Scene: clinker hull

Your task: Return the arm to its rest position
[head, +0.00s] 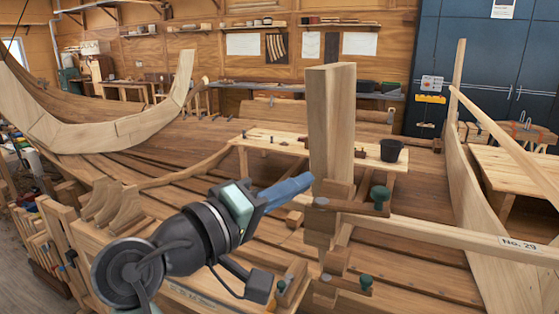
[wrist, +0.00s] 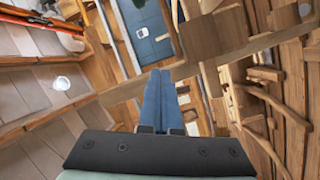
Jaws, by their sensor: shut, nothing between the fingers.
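My gripper (head: 306,180) is at the middle of the head view, its blue fingers pointing right and slightly up. The fingertips are close to the lower part of an upright wooden post (head: 332,130); I cannot tell whether they touch it. In the wrist view the two blue fingers (wrist: 160,75) lie side by side, shut, with nothing between them. My arm reaches in from the lower left, over the planked hull.
A wooden clamp with a green knob (head: 380,194) grips the post's foot. A long rail marked No. 29 (head: 505,241) runs right. Behind is a bench (head: 285,141) with a black bucket (head: 391,150). Wooden brackets (head: 110,203) stand left of my arm.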

